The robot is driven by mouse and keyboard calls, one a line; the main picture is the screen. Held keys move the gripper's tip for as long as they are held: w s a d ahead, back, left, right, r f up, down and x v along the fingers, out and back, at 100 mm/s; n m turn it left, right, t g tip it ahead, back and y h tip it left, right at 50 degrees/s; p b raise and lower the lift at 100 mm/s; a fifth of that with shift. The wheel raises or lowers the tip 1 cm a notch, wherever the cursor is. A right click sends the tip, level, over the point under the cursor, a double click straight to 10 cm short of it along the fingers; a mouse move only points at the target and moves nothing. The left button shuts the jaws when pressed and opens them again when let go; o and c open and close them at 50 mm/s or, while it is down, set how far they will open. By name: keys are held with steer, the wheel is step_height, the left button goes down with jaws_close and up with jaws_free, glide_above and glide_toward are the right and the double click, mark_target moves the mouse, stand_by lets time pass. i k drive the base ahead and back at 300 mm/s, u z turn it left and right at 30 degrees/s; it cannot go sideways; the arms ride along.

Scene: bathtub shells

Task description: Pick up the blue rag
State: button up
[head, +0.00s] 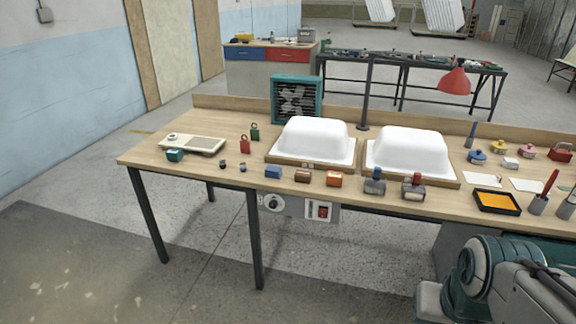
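A small crumpled blue thing (477,158), which looks like the blue rag, lies on the workbench (225,180) at the right, behind the white sheets. A small blue block (272,173) stands at the front edge, left of the middle. Part of my arm shows at the lower right, well in front of the bench. My gripper is not in view.
Two white bathtub shells (313,138) (408,150) rest on wooden boards mid-bench. A red lamp (455,81) on a dark post stands behind them. An orange-filled black tray (497,202) and a dark cup (538,204) stand at the front right. The floor left of the bench is clear.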

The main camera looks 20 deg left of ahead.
mark_target(271, 172)
steer(key=u, duration=1.6)
steer(key=i, duration=2.85)
steer(key=z, duration=3.25)
